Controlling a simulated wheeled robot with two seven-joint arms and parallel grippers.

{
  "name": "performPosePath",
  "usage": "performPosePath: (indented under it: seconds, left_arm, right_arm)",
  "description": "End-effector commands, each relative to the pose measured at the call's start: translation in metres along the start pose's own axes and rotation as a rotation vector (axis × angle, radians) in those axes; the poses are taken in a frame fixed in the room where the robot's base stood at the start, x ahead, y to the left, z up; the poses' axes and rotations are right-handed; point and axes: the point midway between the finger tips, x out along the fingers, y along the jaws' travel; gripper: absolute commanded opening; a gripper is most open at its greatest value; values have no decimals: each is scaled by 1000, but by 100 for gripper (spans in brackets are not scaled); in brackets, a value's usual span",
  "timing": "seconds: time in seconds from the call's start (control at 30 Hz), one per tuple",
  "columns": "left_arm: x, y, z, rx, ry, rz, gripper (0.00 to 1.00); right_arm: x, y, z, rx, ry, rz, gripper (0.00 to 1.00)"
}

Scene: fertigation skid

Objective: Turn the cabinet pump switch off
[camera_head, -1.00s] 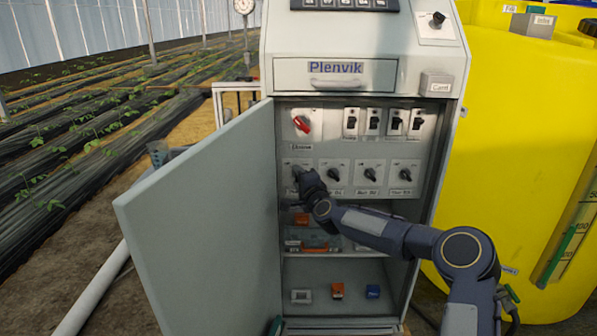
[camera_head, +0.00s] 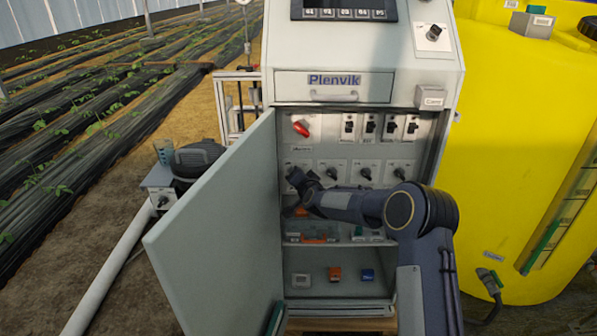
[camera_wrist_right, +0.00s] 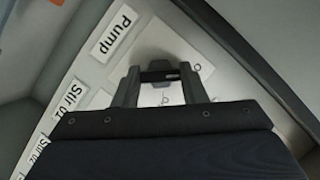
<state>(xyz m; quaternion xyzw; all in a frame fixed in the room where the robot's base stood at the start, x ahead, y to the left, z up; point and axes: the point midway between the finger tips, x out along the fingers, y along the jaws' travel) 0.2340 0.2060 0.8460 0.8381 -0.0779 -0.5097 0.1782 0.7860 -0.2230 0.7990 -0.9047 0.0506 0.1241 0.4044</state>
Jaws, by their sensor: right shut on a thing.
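The open grey cabinet (camera_head: 430,155) stands ahead. Its pump switch (camera_wrist_right: 160,75) is a dark knob on a white plate beside the "Pump" label (camera_wrist_right: 115,33) in the right wrist view. My right gripper (camera_wrist_right: 159,78) has one finger on each side of this knob and is shut on it. In the head view my right gripper (camera_head: 296,178) is at the left end of the row of rotary switches, and it mostly hides the pump switch. The knob's exact pointing direction is hard to read. My left gripper is not in view.
The cabinet door (camera_head: 215,225) stands open on the left, close to my right gripper. A red rotary switch (camera_head: 301,128) sits above, with several black switches to its right. Other stirrer knobs (camera_head: 365,173) continue the row. A yellow tank (camera_head: 520,130) stands at the right.

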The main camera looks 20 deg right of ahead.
Motion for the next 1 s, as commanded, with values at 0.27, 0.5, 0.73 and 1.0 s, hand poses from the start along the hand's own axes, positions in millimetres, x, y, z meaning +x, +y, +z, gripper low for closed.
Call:
performPosePath:
  seconds: [0.27, 0.5, 0.73, 1.0]
  left_arm:
    - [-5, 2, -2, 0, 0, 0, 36]
    - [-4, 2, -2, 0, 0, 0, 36]
    - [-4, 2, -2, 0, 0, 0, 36]
    - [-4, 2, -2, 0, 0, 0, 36]
  right_arm:
    - [0, 1, 2, -31, -4, 15, 15]
    - [0, 2, 3, -33, -5, 15, 15]
    - [0, 1, 2, -32, -4, 14, 58]
    - [0, 0, 1, -30, -2, 13, 60]
